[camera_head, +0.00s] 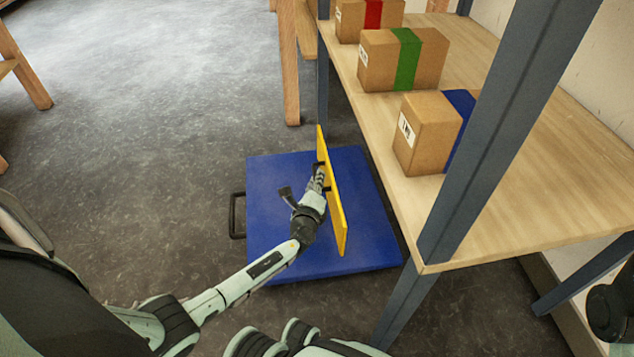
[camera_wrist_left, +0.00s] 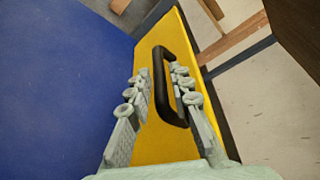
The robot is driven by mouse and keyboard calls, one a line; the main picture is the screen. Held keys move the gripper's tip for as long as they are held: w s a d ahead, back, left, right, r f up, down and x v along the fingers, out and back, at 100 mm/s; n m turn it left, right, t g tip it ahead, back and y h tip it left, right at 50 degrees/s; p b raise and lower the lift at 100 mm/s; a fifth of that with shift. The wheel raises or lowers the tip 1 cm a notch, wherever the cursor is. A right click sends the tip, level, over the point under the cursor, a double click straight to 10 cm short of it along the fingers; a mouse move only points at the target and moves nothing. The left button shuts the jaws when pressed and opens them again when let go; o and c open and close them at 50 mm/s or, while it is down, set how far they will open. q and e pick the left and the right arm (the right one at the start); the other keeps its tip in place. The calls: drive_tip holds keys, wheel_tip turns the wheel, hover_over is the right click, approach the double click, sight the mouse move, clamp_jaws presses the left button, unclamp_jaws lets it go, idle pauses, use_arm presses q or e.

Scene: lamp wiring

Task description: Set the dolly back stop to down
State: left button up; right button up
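The dolly (camera_head: 275,210) is a flat blue platform on the floor. Its yellow back stop (camera_head: 337,215) stands up as a thin panel, tilted in the picture; it also shows in the left wrist view (camera_wrist_left: 178,48). A black handle (camera_wrist_left: 165,90) is fixed on the panel's face. My left gripper (camera_head: 321,178) is at this handle, above the blue platform. In the left wrist view its two fingers (camera_wrist_left: 163,88) are apart, one on each side of the handle's long bar, with gaps visible. My right gripper is not clearly in view.
A wooden shelf (camera_head: 540,190) with grey metal posts (camera_head: 500,130) stands close on the right. It holds boxes with red (camera_head: 372,14), green (camera_head: 405,60) and blue (camera_head: 462,125) bands. A black loop (camera_head: 237,215) is on the dolly's left edge. Floor (camera_head: 140,130) to the left is clear.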

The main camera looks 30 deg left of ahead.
use_arm(q)
drive_tip(key=shift+w, duration=0.2)
drive_tip(key=shift+c, duration=0.2)
clamp_jaws()
